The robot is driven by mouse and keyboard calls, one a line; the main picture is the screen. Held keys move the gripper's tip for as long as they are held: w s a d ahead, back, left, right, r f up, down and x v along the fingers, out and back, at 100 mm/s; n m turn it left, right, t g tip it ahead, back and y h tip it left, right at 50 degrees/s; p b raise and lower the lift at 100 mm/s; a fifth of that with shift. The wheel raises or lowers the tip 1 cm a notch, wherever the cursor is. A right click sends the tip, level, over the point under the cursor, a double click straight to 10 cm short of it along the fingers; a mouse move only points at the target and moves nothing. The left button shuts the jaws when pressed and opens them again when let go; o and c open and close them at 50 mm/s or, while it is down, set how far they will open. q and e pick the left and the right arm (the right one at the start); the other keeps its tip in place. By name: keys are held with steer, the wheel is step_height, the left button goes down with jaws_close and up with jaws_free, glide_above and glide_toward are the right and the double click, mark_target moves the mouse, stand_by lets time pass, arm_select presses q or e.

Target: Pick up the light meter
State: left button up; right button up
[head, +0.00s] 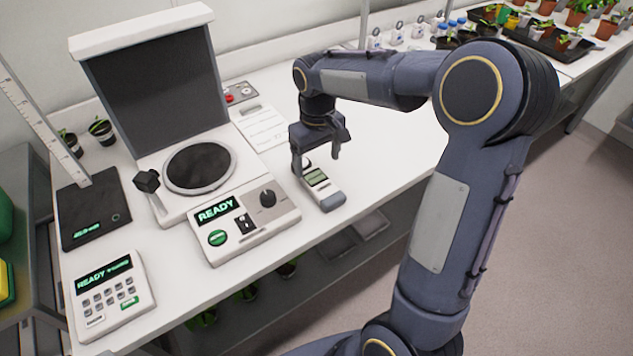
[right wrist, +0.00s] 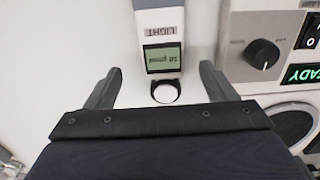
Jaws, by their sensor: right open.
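The light meter (head: 318,179) is a small white and grey handheld device with a greenish display, lying on the white bench just right of the imaging station. In the right wrist view the light meter (right wrist: 161,54) shows its LIGHT label, a lit screen and a round white sensor. My right gripper (head: 318,165) is open above the sensor end of the meter. In the right wrist view the fingers of my right gripper (right wrist: 159,86) stand apart, one on each side of the sensor end, with nothing held. My left gripper is not in view.
The imaging station (head: 250,228) with a READY display and knob stands close left of the meter. A keypad device (head: 112,295) and a dark scale (head: 93,214) are farther left. Potted seedlings (head: 560,38) and small bottles stand at the back right. The bench's front edge is near the meter.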

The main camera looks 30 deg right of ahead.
mark_target(316, 179)
steer(key=f, duration=0.5)
steer(key=shift+s+a+f, duration=0.1)
steer(key=shift+a+f, duration=0.1)
steer(key=shift+f, duration=0.1)
steer(key=c, duration=1.2)
